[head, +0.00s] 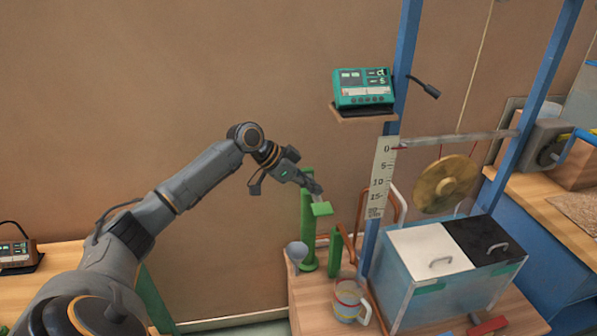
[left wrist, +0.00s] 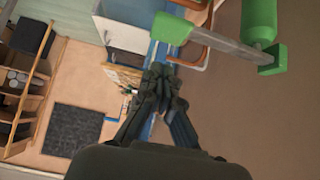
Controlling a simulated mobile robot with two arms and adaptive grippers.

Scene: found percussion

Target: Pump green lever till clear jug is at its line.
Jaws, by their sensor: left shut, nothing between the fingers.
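The green pump (head: 308,240) stands upright on the wooden bench. Its lever has a green grip (head: 321,209) at the end, facing out; the wrist view shows that grip (left wrist: 172,27) on a grey bar. My left gripper (head: 317,190) is shut and empty, right by the lever's end in the head view. In the wrist view its closed fingertips (left wrist: 158,76) are apart from the grip. The clear jug (head: 347,302), with coloured bands and a handle, stands on the bench in front of the pump. Its liquid level is too small to tell. My right gripper is not in view.
A grey funnel (head: 297,252) is left of the pump. A glassy tank (head: 435,296) with white and black lids stands right of the jug. A blue post (head: 401,75), a scale (head: 381,178) and a hanging gong (head: 446,184) are behind.

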